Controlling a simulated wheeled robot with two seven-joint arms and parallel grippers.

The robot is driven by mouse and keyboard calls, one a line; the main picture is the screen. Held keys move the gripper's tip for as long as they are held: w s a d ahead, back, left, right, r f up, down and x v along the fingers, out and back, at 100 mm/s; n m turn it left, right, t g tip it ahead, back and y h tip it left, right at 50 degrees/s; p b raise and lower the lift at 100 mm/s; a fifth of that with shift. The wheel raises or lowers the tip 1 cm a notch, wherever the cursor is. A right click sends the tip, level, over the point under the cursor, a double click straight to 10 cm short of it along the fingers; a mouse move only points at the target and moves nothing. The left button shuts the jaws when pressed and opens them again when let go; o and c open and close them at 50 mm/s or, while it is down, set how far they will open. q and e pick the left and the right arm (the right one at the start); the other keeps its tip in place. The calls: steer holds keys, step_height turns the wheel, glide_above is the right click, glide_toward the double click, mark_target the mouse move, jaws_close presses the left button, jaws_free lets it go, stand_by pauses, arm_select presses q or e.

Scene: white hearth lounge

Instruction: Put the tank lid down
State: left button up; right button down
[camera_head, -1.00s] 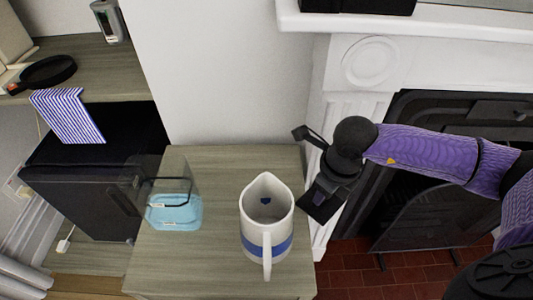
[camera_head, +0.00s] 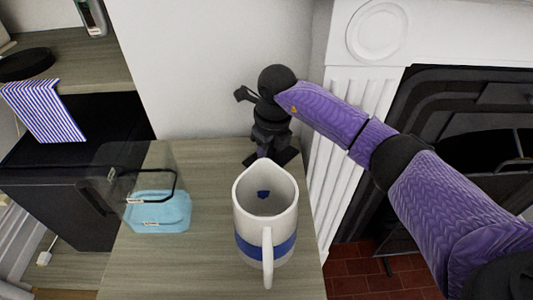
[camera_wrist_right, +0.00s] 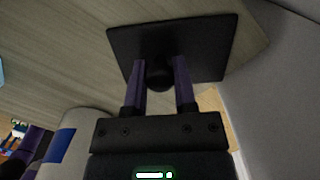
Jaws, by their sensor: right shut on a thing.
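The tank lid is a dark square plate with a round knob, seen best in the right wrist view (camera_wrist_right: 208,45). My right gripper (camera_wrist_right: 160,68) is shut on its knob with two purple fingers. In the head view the lid (camera_head: 286,156) shows partly below my right gripper (camera_head: 263,150), behind the jug at the table's back edge. It is over or on the wood top; I cannot tell whether it touches. A clear tank (camera_head: 157,212) with a light blue bottom and dark rim stands at the table's left. My left gripper is not in view.
A white jug (camera_head: 246,212) with a blue band stands on the wooden table (camera_head: 185,268), close in front of the lid. Bare wood lies between tank and jug. A white fireplace surround (camera_head: 345,130) rises at the right.

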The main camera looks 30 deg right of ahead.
mark_target(271, 151)
steer(key=shift+r, duration=0.1)
steer(key=shift+c, duration=2.1)
jaws_free()
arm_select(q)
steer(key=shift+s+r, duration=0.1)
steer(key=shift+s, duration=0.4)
arm_select(e)
steer(key=r+p, duration=0.1)
steer(key=r, duration=0.1)
steer(key=r+p, duration=0.1)
steer(key=r, duration=0.2)
steer(key=s+r+p, duration=0.1)
steer(key=r+p, duration=0.1)
steer(key=shift+d+r, duration=0.15)
steer(key=shift+r, duration=0.25)
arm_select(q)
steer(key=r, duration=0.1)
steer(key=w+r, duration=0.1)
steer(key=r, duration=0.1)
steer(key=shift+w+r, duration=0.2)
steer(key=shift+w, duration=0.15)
arm_select(e)
steer(key=shift+w+f, duration=0.1)
steer(key=shift+f, duration=0.05)
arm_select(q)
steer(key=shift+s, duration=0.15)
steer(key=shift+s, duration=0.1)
